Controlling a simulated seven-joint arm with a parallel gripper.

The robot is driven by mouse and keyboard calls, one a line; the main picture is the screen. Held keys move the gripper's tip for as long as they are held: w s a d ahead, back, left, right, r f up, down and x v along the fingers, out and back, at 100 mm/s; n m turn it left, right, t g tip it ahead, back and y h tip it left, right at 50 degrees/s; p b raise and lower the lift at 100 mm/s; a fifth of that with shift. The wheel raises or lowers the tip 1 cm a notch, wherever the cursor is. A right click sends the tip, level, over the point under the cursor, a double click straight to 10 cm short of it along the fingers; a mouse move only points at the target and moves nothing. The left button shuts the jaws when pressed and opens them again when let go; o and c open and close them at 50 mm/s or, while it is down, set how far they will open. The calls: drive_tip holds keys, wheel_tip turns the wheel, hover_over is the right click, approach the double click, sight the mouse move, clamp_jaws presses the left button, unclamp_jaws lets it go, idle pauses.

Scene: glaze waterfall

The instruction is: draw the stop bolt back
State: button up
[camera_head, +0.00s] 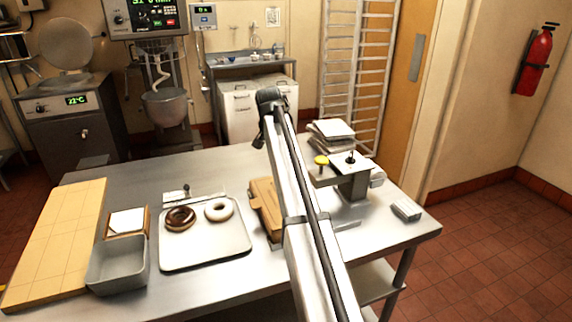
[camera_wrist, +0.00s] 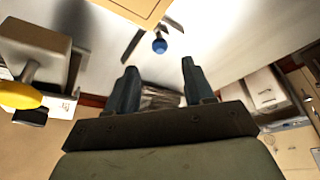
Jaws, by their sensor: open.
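My gripper (camera_wrist: 159,68) is open and empty in the wrist view, its two dark fingers apart. A blue ball knob (camera_wrist: 159,46) on a dark thin bar shows just beyond the fingertips, not between them. A yellow knob (camera_wrist: 20,95) on a pale stem sticks out beside a grey block (camera_wrist: 35,48) at the left of the wrist view. In the head view a yellow knob (camera_head: 321,160) and a small dark knob (camera_head: 351,157) are on a grey stand (camera_head: 353,184). I cannot tell which part is the stop bolt. My arm hides part of the table in the head view.
A tan box (camera_head: 266,208) stands left of my arm. A grey bin (camera_head: 117,266) and a wooden board (camera_head: 55,245) are further left. A stack of pale sheets (camera_head: 333,134) stands behind the stand.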

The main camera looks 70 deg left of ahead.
drive_tip(key=x, duration=0.7)
drive_tip(key=shift+w+f, duration=0.1)
drive_tip(key=shift+f, duration=0.15)
clamp_jaws()
idle(0.3)
drive_tip(key=shift+a, duration=0.1)
